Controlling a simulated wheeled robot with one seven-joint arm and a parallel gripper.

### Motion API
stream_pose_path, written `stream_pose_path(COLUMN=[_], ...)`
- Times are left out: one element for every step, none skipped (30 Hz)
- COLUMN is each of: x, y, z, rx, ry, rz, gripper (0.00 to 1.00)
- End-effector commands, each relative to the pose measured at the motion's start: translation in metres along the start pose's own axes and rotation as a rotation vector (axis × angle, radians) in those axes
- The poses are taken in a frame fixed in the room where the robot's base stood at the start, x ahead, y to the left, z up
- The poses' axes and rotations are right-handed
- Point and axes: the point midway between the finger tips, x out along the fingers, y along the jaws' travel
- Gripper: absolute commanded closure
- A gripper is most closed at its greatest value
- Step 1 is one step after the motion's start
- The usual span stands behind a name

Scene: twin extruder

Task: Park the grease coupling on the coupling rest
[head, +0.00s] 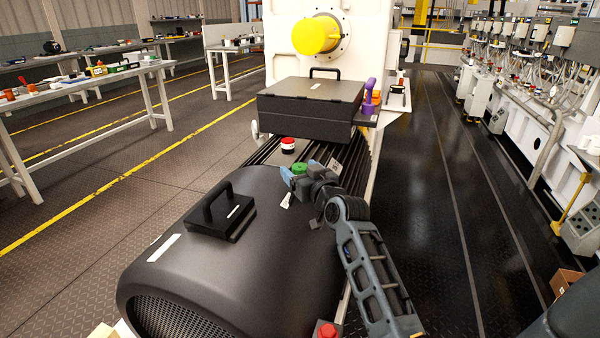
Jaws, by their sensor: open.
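My gripper (298,174) is low over the ribbed top of the dark machine, with its blue-tipped fingers apart. A small green round piece (300,168) shows between or just behind the fingertips; I cannot tell whether they touch it. A white tag (287,200) shows just below the fingers. A red-and-white round piece (288,145) sits farther back on the ribs. A purple upright piece (369,90) with orange beside it stands at the right of the black box. I cannot tell for sure which of these is the grease coupling or the coupling rest.
The black box (311,100) with a handle stands behind the ribs. A rounded black cover (205,265) with a handled block (221,216) fills the front. A yellow round cap (316,35) projects at the back. Floor aisles lie open on both sides.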

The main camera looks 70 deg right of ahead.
Motion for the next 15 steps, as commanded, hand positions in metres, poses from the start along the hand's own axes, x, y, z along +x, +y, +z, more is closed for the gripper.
stream_pose_path(x=[0.0032, 0.0041, 0.0049, 0.005, 0.005, 0.0049, 0.0048, 0.0048, 0.0048, 0.0047, 0.0047, 0.0047, 0.0047, 0.0047, 0.0046], y=[0.0002, 0.0002, 0.0001, 0.0, 0.0, -0.0001, -0.0001, -0.0001, -0.0001, -0.0002, -0.0002, -0.0002, -0.0002, -0.0002, -0.0002], z=[-0.0003, -0.0001, 0.0001, 0.0003, 0.0004, 0.0005, 0.0005, 0.0004, 0.0004, 0.0004, 0.0004, 0.0004, 0.0004, 0.0004, 0.0004], rx=[0.0, 0.0, 0.0, 0.0, -0.001, -0.001, -0.001, -0.001, -0.001, -0.001, -0.001, -0.001, -0.001, -0.001, -0.001], ry=[0.0, 0.0, 0.0, 0.0, 0.0, 0.0, 0.0, 0.0, 0.0, 0.0, 0.0, 0.0, 0.0, 0.0, 0.0], rz=[0.0, 0.001, 0.001, 0.0, 0.0, 0.0, 0.0, 0.0, 0.0, 0.0, 0.0, 0.0, 0.0, 0.0, 0.0], gripper=[0.25, 0.25, 0.25, 0.25, 0.25, 0.25, 0.25, 0.25, 0.26, 0.29, 0.32, 0.36, 0.38, 0.41, 0.45])
